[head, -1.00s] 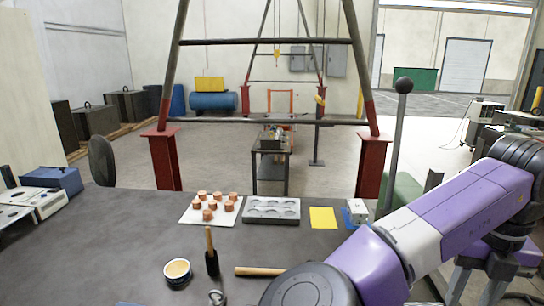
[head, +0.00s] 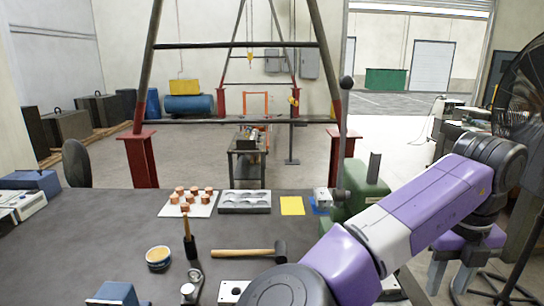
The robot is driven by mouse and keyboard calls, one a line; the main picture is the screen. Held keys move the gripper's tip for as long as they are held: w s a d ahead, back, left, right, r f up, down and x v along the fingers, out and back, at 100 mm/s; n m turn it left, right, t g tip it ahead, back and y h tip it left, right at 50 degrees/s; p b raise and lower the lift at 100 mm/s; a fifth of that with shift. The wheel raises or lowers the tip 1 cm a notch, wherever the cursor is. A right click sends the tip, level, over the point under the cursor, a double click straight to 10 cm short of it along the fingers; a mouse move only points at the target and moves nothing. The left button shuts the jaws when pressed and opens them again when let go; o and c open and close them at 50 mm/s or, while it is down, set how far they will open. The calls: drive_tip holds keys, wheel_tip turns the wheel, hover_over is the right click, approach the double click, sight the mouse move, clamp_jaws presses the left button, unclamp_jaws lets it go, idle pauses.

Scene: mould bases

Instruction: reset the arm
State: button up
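In the head view my purple and white arm (head: 428,210) reaches in from the right, bent over the bench's front right part. Its near end, with a dark round joint, runs off the bottom of the picture. My gripper does not show in this view, so its fingers and anything in them are hidden.
On the grey bench (head: 100,240) stand a white board (head: 205,209) with several copper pieces, a grey mould plate (head: 245,208), a yellow sheet (head: 292,206), a tin (head: 158,257), a brush (head: 190,245) and a mallet (head: 245,252). The bench's left middle is clear.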

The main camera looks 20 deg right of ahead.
drive_tip(key=w+d+r+n+t+h, duration=0.2)
drive_tip(key=d+r+n+h, duration=0.25)
drive_tip(key=d, duration=0.25)
drive_tip(key=w+d+r+n+t+h, duration=0.1)
drive_tip(key=w+d+r+n+h, duration=0.1)
drive_tip(key=d+r+n+h, duration=0.4)
drive_tip(key=w+a+r+n+t+h, duration=0.25)
drive_tip(key=r+n+t+h, duration=0.45)
drive_tip(key=n, duration=0.4)
drive_tip(key=s+a+f+n+t+y, duration=0.2)
drive_tip(key=a+f+n+t+y, duration=0.45)
drive_tip(key=a+n, duration=0.4)
drive_tip(key=s+a+f+n+t+y, duration=0.2)
drive_tip(key=a+f+n+t+y, duration=0.35)
drive_tip(key=a+n+y, duration=0.45)
drive_tip(key=s+a+f+g, duration=0.2)
drive_tip(key=s+a+f, duration=0.2)
drive_tip(key=s, duration=0.5)
drive_tip(key=s+a+f+m+g+y, duration=0.1)
drive_tip(key=s+a+f+g, duration=0.2)
drive_tip(key=s+f, duration=0.6)
drive_tip(key=s+a+f+g+y, duration=0.1)
drive_tip(key=s+a+f, duration=0.4)
drive_tip(key=s, duration=0.5)
drive_tip(key=shift+a+f+m+g, duration=0.3)
drive_tip(key=shift+f+g, duration=0.35)
drive_tip(key=shift+g, duration=0.05)
